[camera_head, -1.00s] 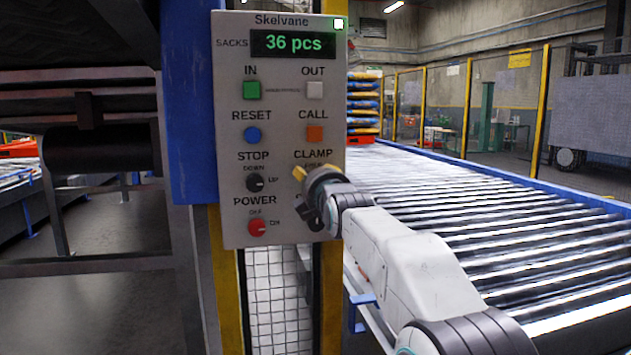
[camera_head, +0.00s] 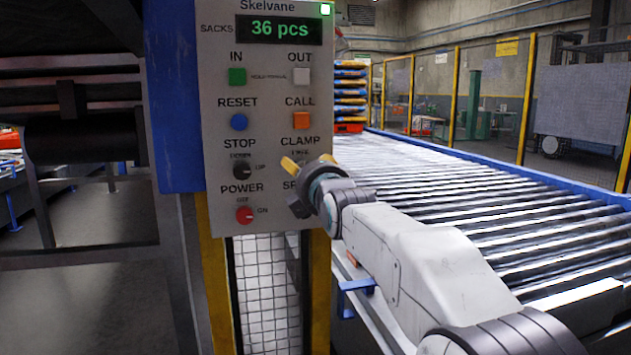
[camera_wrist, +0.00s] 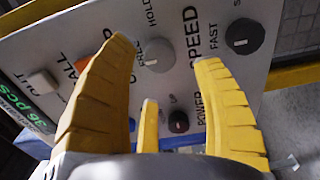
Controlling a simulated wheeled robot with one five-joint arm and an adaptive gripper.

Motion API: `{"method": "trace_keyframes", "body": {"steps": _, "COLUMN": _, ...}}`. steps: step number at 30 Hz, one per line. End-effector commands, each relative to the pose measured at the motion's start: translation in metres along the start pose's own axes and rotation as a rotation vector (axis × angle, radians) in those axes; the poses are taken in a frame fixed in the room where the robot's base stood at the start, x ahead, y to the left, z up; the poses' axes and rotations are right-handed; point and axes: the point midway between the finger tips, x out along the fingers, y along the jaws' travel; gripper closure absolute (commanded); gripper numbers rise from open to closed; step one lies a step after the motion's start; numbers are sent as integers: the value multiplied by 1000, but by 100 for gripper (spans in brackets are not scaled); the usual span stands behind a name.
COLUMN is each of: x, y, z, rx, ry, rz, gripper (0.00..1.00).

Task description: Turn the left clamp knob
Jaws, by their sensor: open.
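The grey control panel (camera_head: 265,105) carries one CLAMP label on its right side. The clamp knob is a round grey knob, hidden behind my gripper in the head view. In the wrist view the clamp knob (camera_wrist: 157,55) shows beside the HOLD mark. My gripper (camera_head: 304,163) is in front of the panel's lower right part, just below the CLAMP label. In the wrist view my gripper (camera_wrist: 163,55) is open, with its yellow fingers apart. The clamp knob appears between the fingertips; I cannot tell whether they touch it.
The speed knob (camera_wrist: 243,36), the black stop knob (camera_head: 242,169) and the red power knob (camera_head: 244,214) are close by. The orange call button (camera_head: 302,120) is just above the clamp knob. A roller conveyor (camera_head: 480,200) runs to the right of the panel.

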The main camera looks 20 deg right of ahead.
Motion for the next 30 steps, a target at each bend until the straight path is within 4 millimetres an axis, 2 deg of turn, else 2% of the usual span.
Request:
{"method": "trace_keyframes", "body": {"steps": 6, "x": -35, "y": 1, "z": -1, "rx": 0, "ry": 1, "rz": 2, "gripper": 39}}
{"method": "trace_keyframes", "body": {"steps": 15, "x": -64, "y": 1, "z": -1, "rx": 0, "ry": 2, "rz": 2, "gripper": 39}}
{"method": "trace_keyframes", "body": {"steps": 30, "x": -72, "y": 0, "z": -1, "rx": 0, "ry": 2, "rz": 1, "gripper": 39}}
